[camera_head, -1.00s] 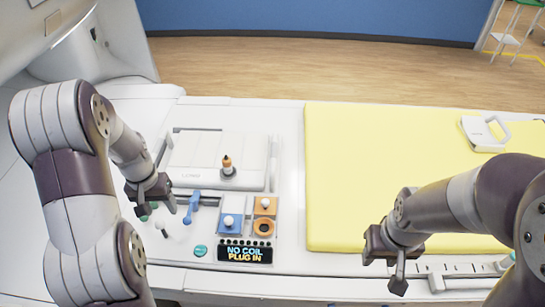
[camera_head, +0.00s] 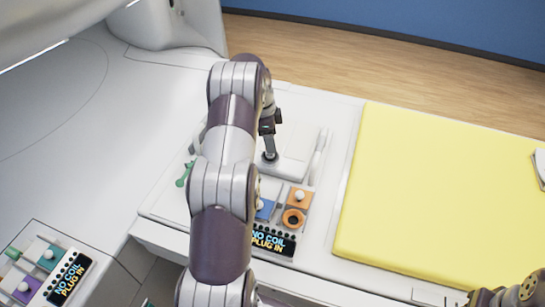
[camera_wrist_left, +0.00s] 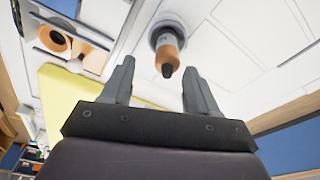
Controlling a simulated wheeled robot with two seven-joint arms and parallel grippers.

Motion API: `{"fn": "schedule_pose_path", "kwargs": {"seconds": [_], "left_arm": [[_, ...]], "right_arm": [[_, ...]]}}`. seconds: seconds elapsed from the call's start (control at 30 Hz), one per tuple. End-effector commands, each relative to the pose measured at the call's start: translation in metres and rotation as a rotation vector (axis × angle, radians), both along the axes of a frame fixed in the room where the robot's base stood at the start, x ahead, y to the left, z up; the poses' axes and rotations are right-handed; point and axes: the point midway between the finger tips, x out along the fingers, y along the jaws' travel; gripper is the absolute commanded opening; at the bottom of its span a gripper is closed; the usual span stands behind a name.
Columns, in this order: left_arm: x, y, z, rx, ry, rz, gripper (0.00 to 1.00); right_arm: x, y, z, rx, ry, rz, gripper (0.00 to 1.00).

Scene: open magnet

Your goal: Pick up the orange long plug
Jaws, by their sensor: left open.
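The orange long plug (camera_wrist_left: 168,52) stands in a round grey mount and shows in the left wrist view, with its dark tip toward the camera. In the head view my left arm and gripper hide its orange part. My left gripper (camera_wrist_left: 158,68) is open, with its two fingers on either side of the plug's tip in the picture; I cannot tell whether the tip is between them in depth. In the head view the left gripper (camera_head: 269,142) points down at the plug's mount. My right gripper (camera_head: 488,297) shows only partly at the lower right edge; its jaws are unclear.
An orange ring socket (camera_head: 293,218) and an orange square with a white knob (camera_head: 300,196) are beside a blue square, above a "NO COIL PLUG IN" display (camera_head: 273,241). A yellow mat (camera_head: 430,190) lies to the right. Another display panel (camera_head: 68,278) is at lower left.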

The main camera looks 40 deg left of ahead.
Motion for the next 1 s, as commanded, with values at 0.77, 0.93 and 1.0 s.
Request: {"fn": "schedule_pose_path", "kwargs": {"seconds": [0.77,0.93,1.0], "left_arm": [[0.008,0.003,-0.055,0.002,-0.004,0.003,0.00],[0.008,0.003,-0.055,0.003,-0.005,0.003,0.00],[0.008,0.003,-0.055,0.003,-0.005,0.003,0.00]], "right_arm": [[0.001,0.000,0.039,0.000,-0.004,0.000,0.43],[0.001,0.000,0.039,0.000,-0.004,0.000,0.43],[0.001,0.000,0.039,0.000,-0.004,0.000,0.43]]}}
